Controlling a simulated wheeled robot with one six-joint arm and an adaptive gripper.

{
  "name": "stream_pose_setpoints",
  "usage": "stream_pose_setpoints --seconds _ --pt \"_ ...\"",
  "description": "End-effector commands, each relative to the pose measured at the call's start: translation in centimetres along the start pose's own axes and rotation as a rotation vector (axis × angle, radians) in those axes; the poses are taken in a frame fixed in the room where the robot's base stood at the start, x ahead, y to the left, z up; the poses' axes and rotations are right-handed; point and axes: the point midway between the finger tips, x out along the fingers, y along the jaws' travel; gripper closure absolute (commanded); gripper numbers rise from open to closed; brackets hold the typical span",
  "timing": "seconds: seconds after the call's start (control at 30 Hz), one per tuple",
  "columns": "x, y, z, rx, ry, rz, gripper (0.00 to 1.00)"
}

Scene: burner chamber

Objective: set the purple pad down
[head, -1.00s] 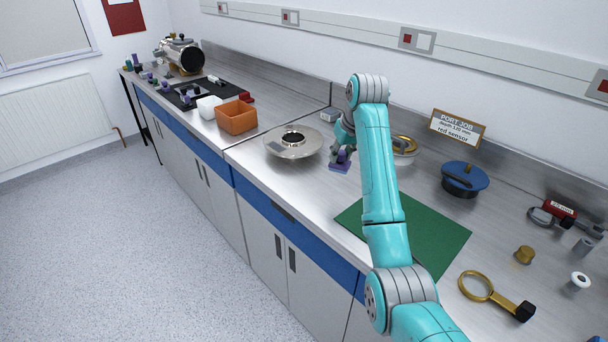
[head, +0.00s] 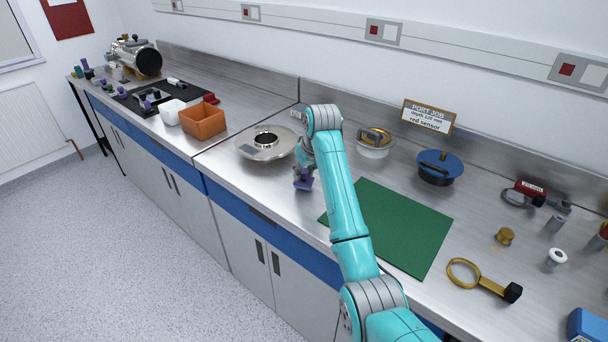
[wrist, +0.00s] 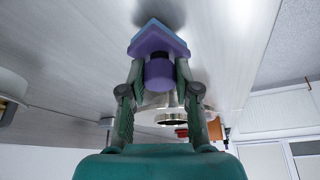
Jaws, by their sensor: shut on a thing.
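The purple pad (head: 304,183) is held by my gripper (head: 304,169) in the head view, low by the steel counter between the flanged steel disc and the green mat. In the wrist view the purple pad (wrist: 158,46) has a round purple knob (wrist: 159,73) and a blue layer on its far side. My gripper (wrist: 159,78) is shut on the knob, one finger on each side. I cannot tell whether the pad touches the counter (wrist: 80,60).
The flanged steel disc (head: 253,152) lies to the left and the green mat (head: 400,225) to the right. An orange bin (head: 203,121) is further left. Bare counter lies around the pad.

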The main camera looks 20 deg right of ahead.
Motion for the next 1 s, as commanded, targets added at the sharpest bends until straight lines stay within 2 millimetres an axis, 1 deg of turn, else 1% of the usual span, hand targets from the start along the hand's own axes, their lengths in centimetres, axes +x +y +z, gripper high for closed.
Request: stream_pose_setpoints --seconds 0.03,0.1,0.47,0.5,0.57,0.87,1.0 --pt "0.59 -0.02 0.30 0.000 -0.002 0.000 1.00" --pt "0.90 0.00 0.36 0.000 0.001 0.000 1.00" --pt "1.22 0.00 0.50 0.000 0.001 0.000 1.00" --pt "1.18 0.00 0.47 0.000 0.001 0.000 0.59" --pt "1.18 0.00 0.48 0.000 0.001 0.000 0.44" --pt "1.13 0.00 0.46 0.000 0.001 0.000 0.44" --pt "0.46 -0.03 0.05 0.000 0.002 0.000 0.44"
